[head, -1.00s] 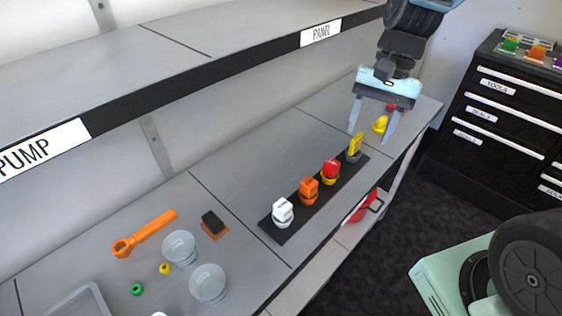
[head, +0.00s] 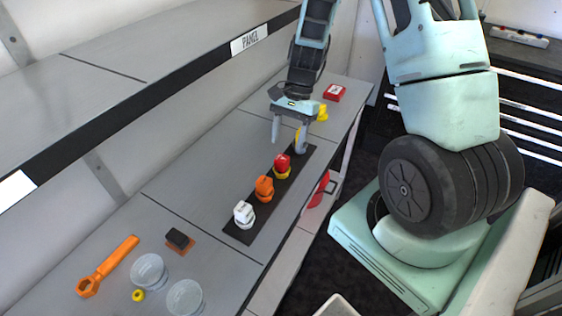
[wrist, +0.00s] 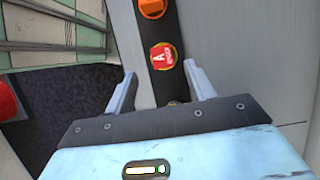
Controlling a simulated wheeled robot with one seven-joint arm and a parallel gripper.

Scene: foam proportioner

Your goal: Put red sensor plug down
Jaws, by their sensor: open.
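The red sensor plug (head: 283,161) sits upright in a yellow ring on a black strip (head: 236,228) on the grey bench. In the wrist view the red plug (wrist: 162,55) has white lettering on top and lies just beyond the fingertips, roughly between their lines. My gripper (head: 288,143) is open over the far end of the strip, with nothing held; its two fingers also show in the wrist view (wrist: 160,70). A yellow plug (head: 299,136) at that end is partly hidden by a finger.
An orange plug (head: 264,188) and a white plug (head: 244,213) stand on the strip nearer the front. A yellow item (head: 322,112) and a red box (head: 334,92) lie beyond my gripper. An orange wrench (head: 107,267) and clear cups (head: 149,271) are at the left. The shelf edge overhangs behind.

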